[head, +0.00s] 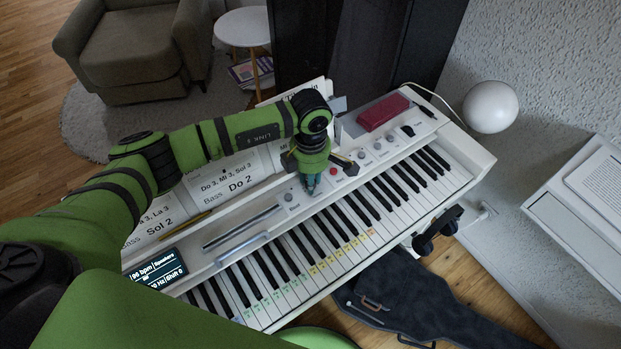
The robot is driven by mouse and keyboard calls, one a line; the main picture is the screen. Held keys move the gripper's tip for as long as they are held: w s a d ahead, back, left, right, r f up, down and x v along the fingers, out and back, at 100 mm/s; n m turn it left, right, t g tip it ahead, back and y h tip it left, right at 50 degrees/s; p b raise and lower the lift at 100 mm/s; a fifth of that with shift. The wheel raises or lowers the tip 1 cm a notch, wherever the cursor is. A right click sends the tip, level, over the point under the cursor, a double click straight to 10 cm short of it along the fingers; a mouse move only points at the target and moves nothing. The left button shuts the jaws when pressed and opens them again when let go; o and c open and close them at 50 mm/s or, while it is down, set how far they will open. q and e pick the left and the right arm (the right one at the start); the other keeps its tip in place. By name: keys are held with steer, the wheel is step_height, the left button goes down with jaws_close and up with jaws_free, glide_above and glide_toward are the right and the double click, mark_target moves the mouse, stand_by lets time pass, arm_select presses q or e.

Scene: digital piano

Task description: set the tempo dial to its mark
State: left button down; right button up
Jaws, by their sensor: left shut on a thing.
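The white digital piano (455,178) lies diagonally across the view with its control panel along the back. My left gripper (311,188) points down at the panel, between a grey knob (289,197) and a red button (333,171). Its fingers are shut on a dial, which they and the gripper body hide. I take this to be the tempo dial; its pointer and mark cannot be seen. The display (158,268) at the panel's left end shows a bpm value that looks like 96. My right gripper is not in view.
Chord cards (225,178) stand along the back of the panel, with a pencil (186,224) in front. A dark red box (383,112) and a black pen (424,107) lie at the far right end. Headphones (437,232) hang at the front edge above a dark case (425,305).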

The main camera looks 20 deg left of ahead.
arm_select(q)
steer(key=n+b, duration=0.1)
steer(key=n, duration=0.3)
steer(key=shift+n, duration=0.3)
steer(key=shift+n+b, duration=0.75)
steer(key=shift+n, duration=1.55)
steer(key=c, duration=1.3)
jaws_free()
steer(key=shift+o, duration=0.2)
step_height(320, 180, up, 12)
